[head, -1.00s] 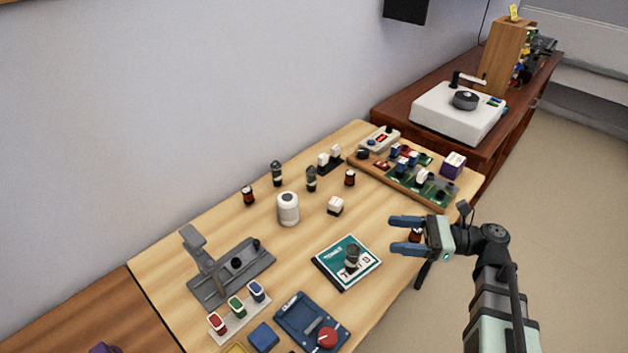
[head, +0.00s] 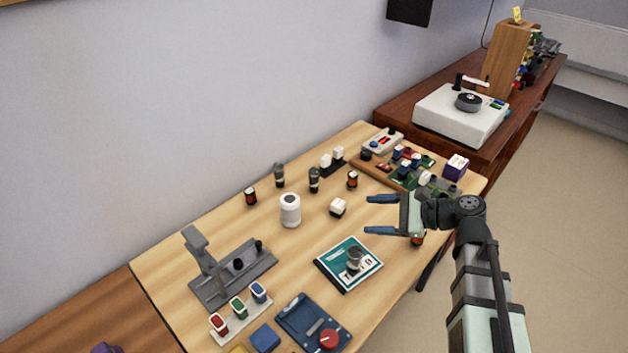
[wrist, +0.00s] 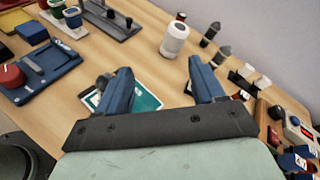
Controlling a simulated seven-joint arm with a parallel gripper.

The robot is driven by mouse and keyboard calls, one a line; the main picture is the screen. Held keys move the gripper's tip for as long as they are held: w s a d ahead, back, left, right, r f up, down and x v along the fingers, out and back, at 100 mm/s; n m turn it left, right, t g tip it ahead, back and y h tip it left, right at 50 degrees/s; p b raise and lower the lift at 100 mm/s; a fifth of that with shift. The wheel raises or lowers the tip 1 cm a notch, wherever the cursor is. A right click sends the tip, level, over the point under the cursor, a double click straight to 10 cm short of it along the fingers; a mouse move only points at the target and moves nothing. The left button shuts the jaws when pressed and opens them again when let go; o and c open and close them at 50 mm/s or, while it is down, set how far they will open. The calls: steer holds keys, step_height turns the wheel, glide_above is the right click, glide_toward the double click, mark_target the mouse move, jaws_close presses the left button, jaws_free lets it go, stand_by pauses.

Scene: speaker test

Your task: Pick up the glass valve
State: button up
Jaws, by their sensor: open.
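Several dark, capped, tube-like parts that look like glass valves are on the table. One valve (head: 354,259) stands on a teal book (head: 338,277); in the wrist view it is partly behind the left finger (wrist: 103,83). Two similar valves, one (head: 279,175) and another (head: 314,180), stand farther back; they also show at the right of the wrist view (wrist: 221,55). I cannot tell which is the one named. My gripper (head: 368,214) is open and empty, above the table's right side, beyond the book. The wrist view shows its spread fingers (wrist: 160,67) with the book partly behind them.
A circuit board tray (head: 393,181) lies behind my gripper. A grey stand (head: 230,278) and a blue box with a red knob (head: 302,317) are at the left and front.

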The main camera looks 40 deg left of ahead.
steer(key=w+a+f+n+t+h, duration=0.25)
steer(key=a+n+t, duration=0.2)
steer(key=a, duration=0.25)
steer(key=a+r+n+t+y, duration=0.1)
steer(key=a+r+n+t, duration=0.65)
steer(key=a+n, duration=0.55)
steer(key=n, duration=0.2)
glide_toward(316, 180)
steer(key=shift+t+y, duration=0.25)
steer(key=shift+t, duration=0.15)
steer(key=x, duration=0.8)
steer(key=shift+s+f, duration=0.15)
steer(key=shift+f, duration=0.15)
steer(key=shift+r+x, duration=0.2)
steer(key=shift+x, duration=2.4)
steer(key=shift+c, duration=0.3)
